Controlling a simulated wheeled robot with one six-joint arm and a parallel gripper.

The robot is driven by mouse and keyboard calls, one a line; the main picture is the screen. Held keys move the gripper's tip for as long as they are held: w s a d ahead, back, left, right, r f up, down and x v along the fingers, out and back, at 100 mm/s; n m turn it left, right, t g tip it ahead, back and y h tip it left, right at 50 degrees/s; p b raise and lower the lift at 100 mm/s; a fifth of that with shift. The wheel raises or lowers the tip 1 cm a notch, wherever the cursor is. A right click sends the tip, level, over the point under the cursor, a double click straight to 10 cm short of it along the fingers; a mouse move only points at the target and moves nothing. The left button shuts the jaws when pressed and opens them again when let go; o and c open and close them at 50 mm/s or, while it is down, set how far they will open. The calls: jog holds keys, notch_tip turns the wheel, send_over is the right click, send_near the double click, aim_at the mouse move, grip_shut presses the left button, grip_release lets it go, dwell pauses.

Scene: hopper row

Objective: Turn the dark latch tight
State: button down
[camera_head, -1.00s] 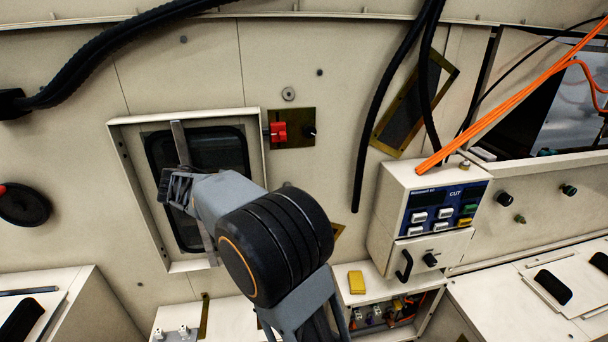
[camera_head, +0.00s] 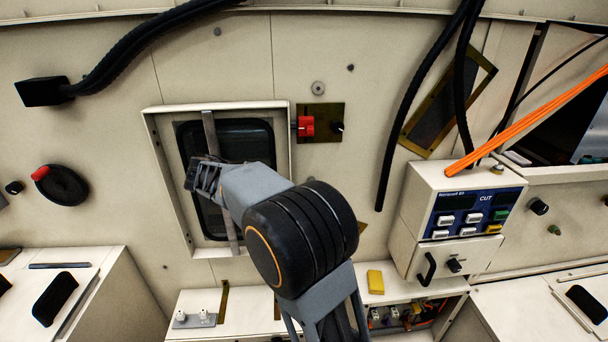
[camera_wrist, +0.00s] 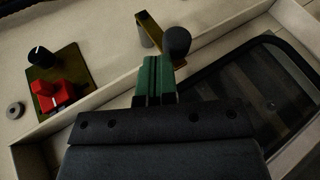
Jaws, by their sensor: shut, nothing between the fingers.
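A latch with a brass arm and a dark rounded knob (camera_wrist: 176,41) sits at the window's frame in the wrist view. The knob is just beyond the fingertips, slightly to their right. My gripper (camera_wrist: 157,64) has green fingers that are shut with nothing between them. I cannot tell whether they touch the knob. In the head view my gripper (camera_head: 194,175) is in front of the left part of the dark window (camera_head: 245,143). I cannot make out the latch there.
The window's raised pale frame (camera_head: 283,145) surrounds the glass. A brass plate (camera_head: 325,110) with a red switch (camera_head: 306,126) and a black knob is right of it. A control box (camera_head: 420,195) stands farther right, and a yellow block (camera_head: 375,281) lies below.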

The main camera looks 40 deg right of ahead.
jog(key=r+v, duration=0.1)
jog(key=v, duration=1.1)
jog(key=shift+w+d+r+p, duration=0.2)
jog(key=shift+w+d+p, duration=0.05)
jog(key=shift+w+p, duration=0.1)
notch_tip(320, 180, down, 10)
jog(key=s+a+n+t+y, duration=0.1)
jog(key=a+n+t+y, duration=0.15)
jog(key=n+y, duration=0.2)
jog(key=s+f+m+t+y, duration=0.2)
jog(key=s+y, duration=0.5)
jog(key=s, duration=1.1)
jog(key=shift+s+f+m+t+y, duration=0.25)
jog(key=shift+f+m+t+y, duration=0.15)
jog(key=shift+f, duration=0.55)
